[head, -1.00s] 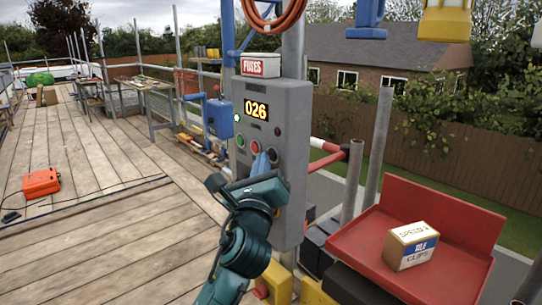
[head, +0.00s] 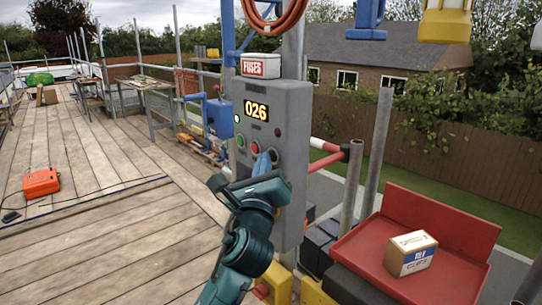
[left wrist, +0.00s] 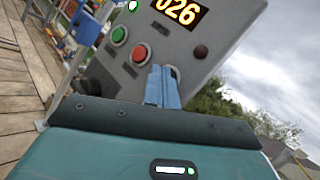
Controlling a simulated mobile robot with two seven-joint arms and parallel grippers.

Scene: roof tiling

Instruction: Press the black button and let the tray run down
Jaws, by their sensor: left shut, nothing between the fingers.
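The grey control box (head: 290,110) stands on a post, with a lit "026" display, a green button (head: 240,142), a red button (head: 254,147) and the black button (head: 275,156) in a row. My left gripper (head: 262,163) is shut and empty, its blue fingertips at the black button. In the left wrist view the fingers (left wrist: 162,87) cover most of the black button (left wrist: 175,71), so I cannot tell how far it is pushed in. The red tray (head: 365,243) at the right carries a cardboard box of clips (head: 411,253). My right gripper is not in view.
A white fuses box (head: 261,66) sits on top of the control box. An orange case (head: 41,183) and a cable lie on the plank deck (head: 110,230), which is largely clear.

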